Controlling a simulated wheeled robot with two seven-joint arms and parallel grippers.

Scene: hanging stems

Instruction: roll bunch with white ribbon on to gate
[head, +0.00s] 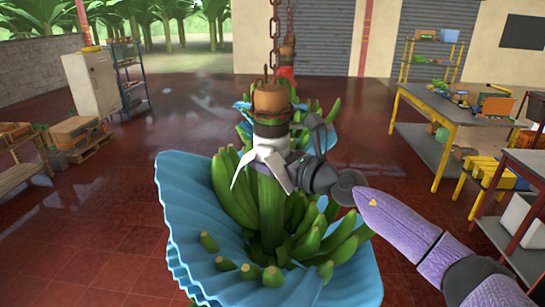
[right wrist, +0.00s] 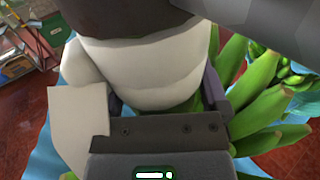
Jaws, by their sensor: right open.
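A green banana bunch (head: 235,195) hangs stem-up from a rusty chain (head: 275,30), with a blue sheet (head: 185,220) spread around it. A white ribbon (head: 248,158) is wrapped around its stem, with loose ends hanging down. In the right wrist view the ribbon (right wrist: 150,70) fills the middle. My right gripper (head: 298,172) is at the stem, just at the ribbon. Its jaws are open, one finger on each side of the stem below the ribbon; I cannot tell whether they touch. My left gripper is not in view. I cannot make out a gate for certain.
A yellow-legged table (head: 455,112) and shelves stand at right. A pale cabinet (head: 92,84) and crates on pallets (head: 75,132) stand at left. Grey shutters (head: 310,37) close the back wall. The red floor between is open.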

